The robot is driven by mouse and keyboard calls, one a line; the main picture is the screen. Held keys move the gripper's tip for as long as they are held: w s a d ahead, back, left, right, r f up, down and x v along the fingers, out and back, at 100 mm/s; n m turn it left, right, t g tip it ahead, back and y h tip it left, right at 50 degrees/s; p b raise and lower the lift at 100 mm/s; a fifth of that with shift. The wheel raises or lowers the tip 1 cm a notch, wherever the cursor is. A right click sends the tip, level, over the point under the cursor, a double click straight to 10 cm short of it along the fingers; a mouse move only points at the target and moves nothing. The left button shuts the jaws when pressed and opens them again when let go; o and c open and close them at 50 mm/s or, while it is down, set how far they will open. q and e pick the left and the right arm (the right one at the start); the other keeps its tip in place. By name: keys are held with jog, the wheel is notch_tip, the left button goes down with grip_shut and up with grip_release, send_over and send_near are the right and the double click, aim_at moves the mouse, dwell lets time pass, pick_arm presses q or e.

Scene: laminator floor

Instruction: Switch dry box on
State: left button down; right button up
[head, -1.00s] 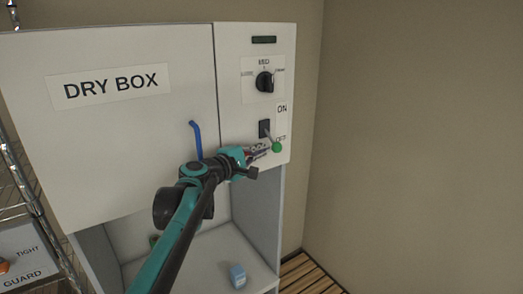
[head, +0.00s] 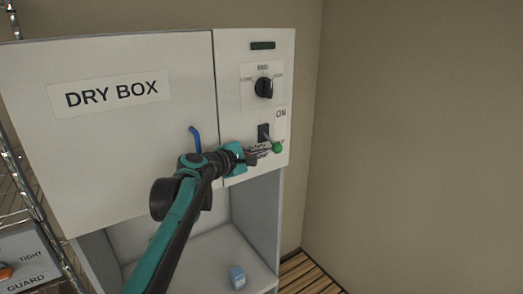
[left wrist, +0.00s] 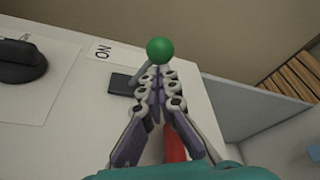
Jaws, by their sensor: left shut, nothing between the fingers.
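The dry box (head: 60,135) is a white cabinet with a "DRY BOX" label on its door and a control panel (head: 229,87) on the right. The panel carries a toggle switch with a dark base (head: 263,131) and a lever ending in a green ball (head: 278,147). The lever points down and right, away from the "ON" label (head: 281,114). My left gripper (head: 266,148) is shut and empty, its tips right by the green ball. In the left wrist view the green ball (left wrist: 160,50) shows just beyond the fingertips (left wrist: 160,72); I cannot tell if they touch. My right gripper is out of view.
A black rotary knob (head: 264,88) and a dark display (head: 263,45) sit above the switch. A blue door handle (head: 195,138) is near my left arm. A small blue item (head: 237,277) lies on the open shelf below. A wall stands at the right.

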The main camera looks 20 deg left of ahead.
pick_arm(q)
jog(key=r+n+p, duration=0.1)
jog(key=r+n+g+p, duration=0.1)
jog(key=n, duration=0.1)
jog(key=shift+s+d+r+h, duration=0.15)
jog(key=shift+d+h, duration=0.05)
jog(key=shift+h, duration=0.1)
jog(key=shift+r+n+g+h+p, duration=0.4)
jog(key=shift+r+n+g+p, duration=0.3)
jog(key=shift+n, duration=0.5)
jog(key=shift+r, duration=0.25)
jog(key=shift+a+r+p, duration=0.2)
jog(key=shift+r+p, duration=0.35)
jog(key=shift+r, duration=0.1)
